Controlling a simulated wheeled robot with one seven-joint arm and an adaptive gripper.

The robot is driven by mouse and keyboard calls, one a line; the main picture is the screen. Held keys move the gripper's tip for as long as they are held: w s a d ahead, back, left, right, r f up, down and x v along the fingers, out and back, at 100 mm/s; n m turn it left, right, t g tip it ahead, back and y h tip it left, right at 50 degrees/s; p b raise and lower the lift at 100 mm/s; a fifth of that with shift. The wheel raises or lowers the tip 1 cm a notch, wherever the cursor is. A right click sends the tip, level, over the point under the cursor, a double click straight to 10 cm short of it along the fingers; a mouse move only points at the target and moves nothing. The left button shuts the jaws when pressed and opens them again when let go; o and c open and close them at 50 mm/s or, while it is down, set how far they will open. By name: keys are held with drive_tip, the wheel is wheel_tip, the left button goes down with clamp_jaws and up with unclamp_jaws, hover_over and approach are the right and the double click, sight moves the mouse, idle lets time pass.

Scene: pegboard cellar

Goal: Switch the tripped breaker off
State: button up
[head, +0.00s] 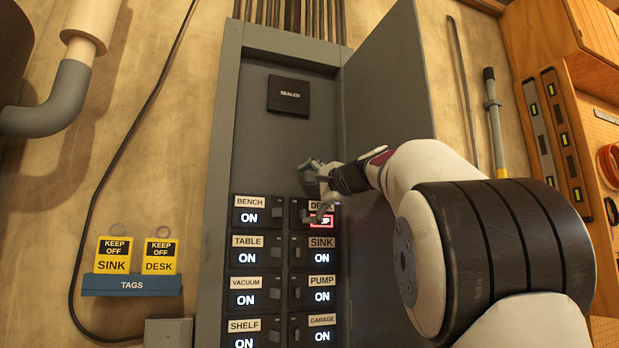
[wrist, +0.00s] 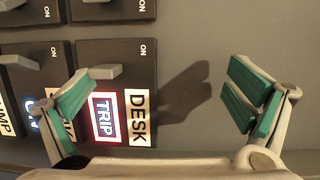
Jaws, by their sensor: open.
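The tripped breaker is the DESK breaker, whose red-framed display (head: 322,220) reads TRIP, top of the right column in the panel. In the wrist view its TRIP display (wrist: 104,118) and DESK label (wrist: 140,116) appear sideways. Its grey lever (wrist: 100,72) juts out beside the display. My gripper (head: 315,180) is in front of the panel near the DESK breaker and partly hides it in the head view. In the wrist view my gripper (wrist: 163,100) is open and empty. Its left finger overlaps the DESK breaker close to the lever; I cannot tell if they touch. Its right finger is over bare panel.
Other breakers, such as BENCH (head: 249,217), TABLE (head: 246,258) and SINK (head: 322,258), show ON. A black SEALED plate (head: 288,95) is above. The open cabinet door (head: 390,85) stands right, near my arm. A blue TAGS holder (head: 132,285) with yellow tags hangs left.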

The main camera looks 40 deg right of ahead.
drive_tip(key=shift+o, duration=0.3)
drive_tip(key=shift+t, duration=0.4)
drive_tip(key=r, duration=0.2)
drive_tip(key=s+r, duration=0.2)
drive_tip(key=r, duration=0.1)
drive_tip(key=shift+r, duration=0.3)
drive_tip(key=shift+g, duration=0.5)
drive_tip(key=f, duration=0.2)
drive_tip(key=w+f, duration=0.1)
drive_tip(key=f, duration=0.1)
drive_tip(key=shift+w+d+f, duration=0.1)
drive_tip(key=shift+d, duration=0.2)
drive_tip(key=shift+c, duration=0.4)
drive_tip(key=shift+s+a+f+b, duration=0.15)
drive_tip(key=shift+s+b, duration=0.15)
drive_tip(key=shift+s, duration=0.1)
drive_tip(key=shift+c, duration=1.3)
drive_tip(key=shift+s+a+b, duration=0.3)
drive_tip(key=shift+s+b, duration=0.1)
drive_tip(key=shift+s, duration=0.55)
drive_tip(key=c, duration=0.4)
drive_tip(key=shift+s+a, duration=0.2)
drive_tip(key=shift+s, duration=0.45)
drive_tip(key=shift+c, duration=1.1)
drive_tip(key=s+a+b, duration=0.2)
drive_tip(key=s+a, duration=0.1)
drive_tip(key=s, duration=0.7)
drive_tip(key=shift+s+f, duration=0.35)
drive_tip(key=shift+s, duration=0.05)
